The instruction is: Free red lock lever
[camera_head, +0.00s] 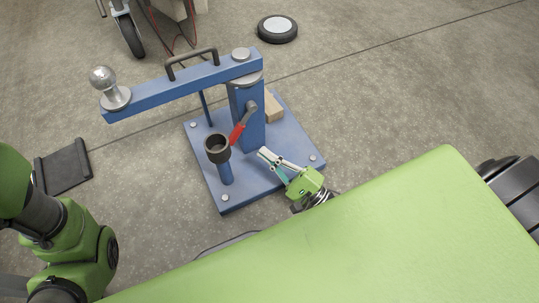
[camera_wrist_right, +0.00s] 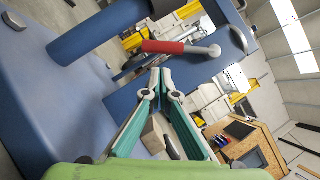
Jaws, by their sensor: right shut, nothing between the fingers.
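The red lock lever (camera_head: 237,134) sits on the side of the blue upright post (camera_head: 247,112), slanting down and left from a grey pivot. In the right wrist view the red lever (camera_wrist_right: 163,47) lies across the picture just beyond my fingertips, with its grey pivot end on the right. My right gripper (camera_head: 263,153) is shut and empty, below and right of the lever, apart from it in the head view. It also shows in the right wrist view (camera_wrist_right: 160,72). My left gripper is out of view; only my left arm shows.
A blue arm (camera_head: 180,85) with a ball and black handle tops the post. A dark cup (camera_head: 217,149) on a short blue post stands left of the lever. The blue base plate (camera_head: 285,135) is bolted down. A loose wheel (camera_head: 277,28) lies behind on open floor.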

